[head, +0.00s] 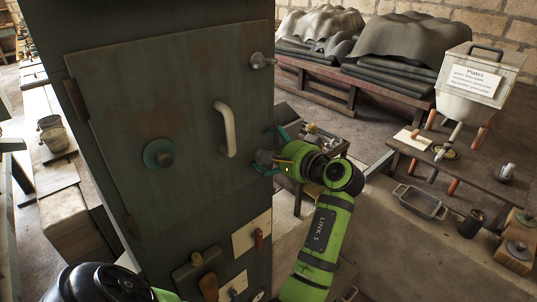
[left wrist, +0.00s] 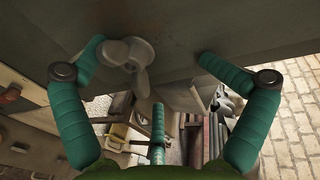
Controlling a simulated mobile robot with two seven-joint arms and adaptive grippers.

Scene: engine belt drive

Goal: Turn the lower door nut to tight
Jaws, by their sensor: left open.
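The tall dark metal cabinet door (head: 185,110) fills the left middle of the head view. The lower door nut (head: 264,157) is a grey wing nut at the door's right edge, partly hidden by my left gripper. My left gripper (head: 272,151) is open, its teal fingers around the nut. In the left wrist view, the wing nut (left wrist: 129,58) shows between the spread fingers, close to the left fingertip; I cannot tell if they touch. One wing points down. The upper door nut (head: 262,61) is at the door's upper right edge. My right gripper is out of view.
A pale curved handle (head: 226,129) and a round teal-ringed knob (head: 159,154) stick out from the door. Levers on plates (head: 252,233) sit below it. A bench with tools (head: 465,165) and a covered pile (head: 410,45) stand to the right.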

